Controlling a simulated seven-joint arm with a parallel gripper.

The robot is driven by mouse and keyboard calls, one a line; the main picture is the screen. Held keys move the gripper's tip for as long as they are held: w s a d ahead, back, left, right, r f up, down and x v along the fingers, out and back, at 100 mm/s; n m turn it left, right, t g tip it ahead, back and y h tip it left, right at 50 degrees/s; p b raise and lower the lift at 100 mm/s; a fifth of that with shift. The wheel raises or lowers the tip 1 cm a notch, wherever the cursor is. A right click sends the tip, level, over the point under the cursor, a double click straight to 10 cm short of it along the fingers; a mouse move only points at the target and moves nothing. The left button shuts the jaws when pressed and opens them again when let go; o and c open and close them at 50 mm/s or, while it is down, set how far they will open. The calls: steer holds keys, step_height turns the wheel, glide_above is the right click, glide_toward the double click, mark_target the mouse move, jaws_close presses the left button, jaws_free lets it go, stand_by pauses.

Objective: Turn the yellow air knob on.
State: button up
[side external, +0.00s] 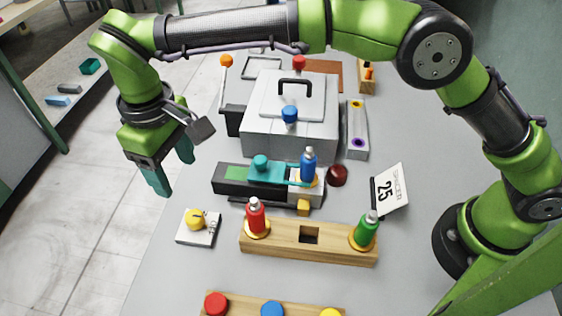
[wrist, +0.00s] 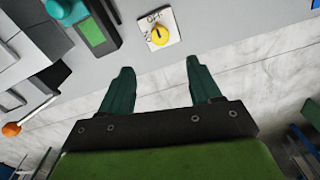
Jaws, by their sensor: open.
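The yellow air knob (side external: 195,219) sits on a small white square plate (side external: 209,238) at the left front of the bench. In the wrist view the knob (wrist: 160,36) lies ahead of the fingertips, between their lines. Its plate (wrist: 169,18) reads OFF above the knob and has a smaller mark on its left. My gripper (side external: 175,178) is open and empty, above and left of the plate. In the wrist view both fingers (wrist: 159,64) are apart with nothing between them.
A wooden block (side external: 308,254) holding red and green bottles stands right of the plate. Behind are a dark slide fixture (side external: 232,188) with a blue bottle and a grey lidded box (side external: 318,133). A button board (side external: 243,307) lies in front. Bench around the plate is clear.

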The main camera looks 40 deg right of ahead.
mark_target(193, 216)
step_height(193, 216, down, 14)
steer(key=shift+r, duration=0.25)
steer(key=shift+c, duration=0.3)
steer(key=c, duration=1)
